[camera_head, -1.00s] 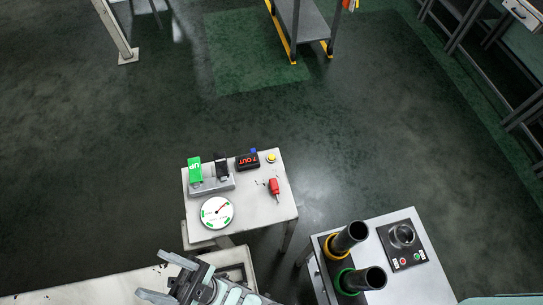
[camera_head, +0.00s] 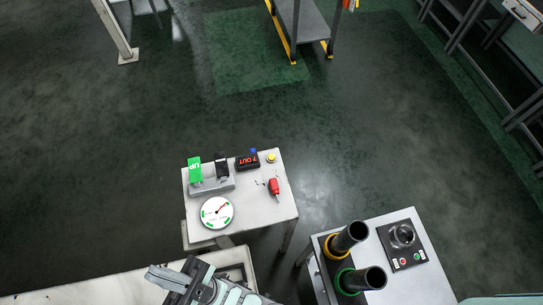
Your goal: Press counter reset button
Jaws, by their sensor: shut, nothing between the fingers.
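The counter (camera_head: 247,162) is a small black box with a red lit display at the back of a white table. A small blue button (camera_head: 253,151) sits at its top rear edge. A yellow round button (camera_head: 271,157) stands just right of the counter. I cannot tell from any label which button is the reset. My gripper (camera_head: 163,277) is at the bottom of the view, left of and in front of the table. Its fingers are together and hold nothing. It is well apart from the counter and both buttons.
The white table (camera_head: 258,222) also bears a green block marked UP (camera_head: 194,170), a black block (camera_head: 221,166), a round dial (camera_head: 217,212) and a red handle (camera_head: 274,187). A second table with black cylinders (camera_head: 350,236) and a control box (camera_head: 403,239) stands right.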

